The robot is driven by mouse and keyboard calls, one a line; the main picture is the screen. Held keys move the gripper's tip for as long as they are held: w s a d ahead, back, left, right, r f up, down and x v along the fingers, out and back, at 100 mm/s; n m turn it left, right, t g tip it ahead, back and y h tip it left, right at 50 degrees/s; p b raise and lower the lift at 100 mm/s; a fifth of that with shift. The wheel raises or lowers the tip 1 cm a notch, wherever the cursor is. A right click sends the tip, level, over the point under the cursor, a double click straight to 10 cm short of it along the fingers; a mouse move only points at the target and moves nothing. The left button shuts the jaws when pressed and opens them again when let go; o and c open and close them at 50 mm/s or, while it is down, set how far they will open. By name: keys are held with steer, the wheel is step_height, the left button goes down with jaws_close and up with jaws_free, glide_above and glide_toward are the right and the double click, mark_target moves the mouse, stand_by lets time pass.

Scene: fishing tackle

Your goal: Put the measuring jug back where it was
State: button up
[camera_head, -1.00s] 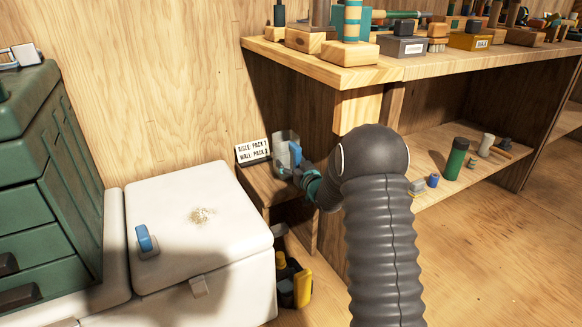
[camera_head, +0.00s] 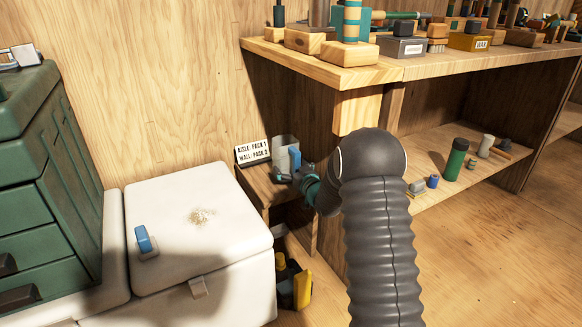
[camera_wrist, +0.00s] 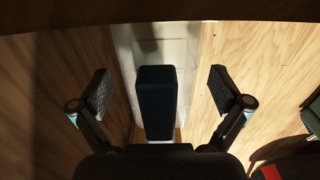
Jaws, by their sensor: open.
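The measuring jug (camera_head: 281,155) is a translucent grey vessel with a blue handle. It stands upright on a small wooden shelf (camera_head: 262,186), beside a white sign (camera_head: 252,152) with black lettering. In the wrist view the dark blue handle (camera_wrist: 156,112) lies between my two spread fingers, with gaps on both sides. The pale jug body (camera_wrist: 180,50) shows behind the handle. My gripper (camera_head: 302,177) is open just right of the handle, and it also shows in the wrist view (camera_wrist: 162,90). My arm hides part of the shelf's right side.
A white cooler (camera_head: 200,235) with a blue latch stands in front on the left, next to a green drawer box (camera_head: 45,190). A wooden bench (camera_head: 395,70) with tackle is above right. A yellow and black item (camera_head: 295,285) lies below the shelf.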

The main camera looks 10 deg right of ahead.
steer(key=v, duration=1.2)
steer(key=s+r+m+g+h, duration=0.2)
steer(key=s+r+g+h, duration=0.3)
steer(key=s+r, duration=0.65)
steer(key=s+a+g, duration=0.2)
steer(key=s+g, duration=0.1)
steer(key=s, duration=1.2)
steer(key=s+a+m+g, duration=0.1)
steer(key=s+a+g, duration=0.1)
steer(key=s, duration=1.3)
steer(key=shift+a+r+m+g+h, duration=0.15)
steer(key=shift+r+m+g+h, duration=0.15)
steer(key=shift+g, duration=0.5)
steer(key=shift+s, duration=0.1)
